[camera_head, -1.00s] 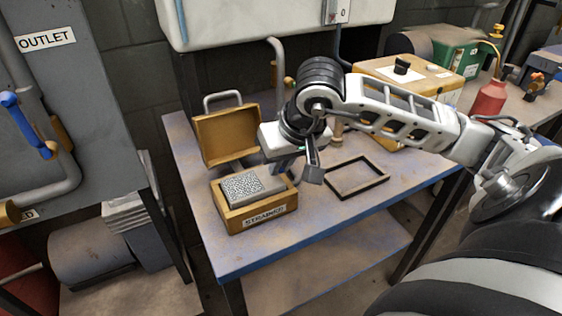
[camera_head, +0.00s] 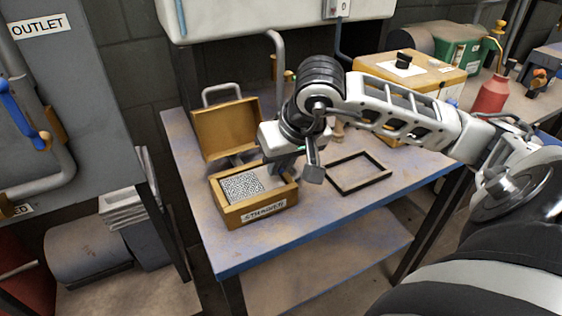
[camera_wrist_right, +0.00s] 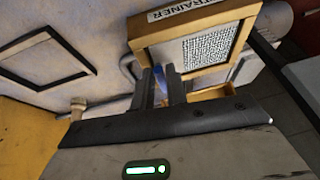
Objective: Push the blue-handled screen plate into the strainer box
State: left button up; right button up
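The strainer box (camera_head: 232,215) is an open wooden box with a label on its front, at the table's front left; it also shows in the wrist view (camera_wrist_right: 152,33). The screen plate (camera_head: 242,186) has a speckled mesh face and sits inside the box walls; its mesh shows in the wrist view (camera_wrist_right: 208,46). My right gripper (camera_head: 284,168) is at the box's right end. In the wrist view its fingers (camera_wrist_right: 160,88) are close together with the blue handle (camera_wrist_right: 159,76) between them. My left gripper is not in view.
The box's raised wooden lid (camera_head: 226,128) stands behind it. A dark rectangular frame (camera_head: 358,173) lies flat on the table (camera_head: 310,222) to the right. A yellow-topped case (camera_head: 425,72) and a red bottle (camera_head: 490,96) are further back.

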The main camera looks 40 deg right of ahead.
jog(key=o, duration=0.3)
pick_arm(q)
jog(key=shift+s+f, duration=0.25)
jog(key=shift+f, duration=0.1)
pick_arm(e)
jog(key=shift+o, duration=0.2)
jog(key=shift+s+r, duration=0.2)
jog(key=shift+r, duration=0.45)
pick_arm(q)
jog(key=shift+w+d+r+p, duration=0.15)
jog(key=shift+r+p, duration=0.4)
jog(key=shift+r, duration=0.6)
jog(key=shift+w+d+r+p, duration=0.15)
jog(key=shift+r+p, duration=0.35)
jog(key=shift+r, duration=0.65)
pick_arm(e)
jog(key=v, duration=1.4)
jog(key=shift+s+r, duration=0.25)
jog(key=shift+r, duration=0.05)
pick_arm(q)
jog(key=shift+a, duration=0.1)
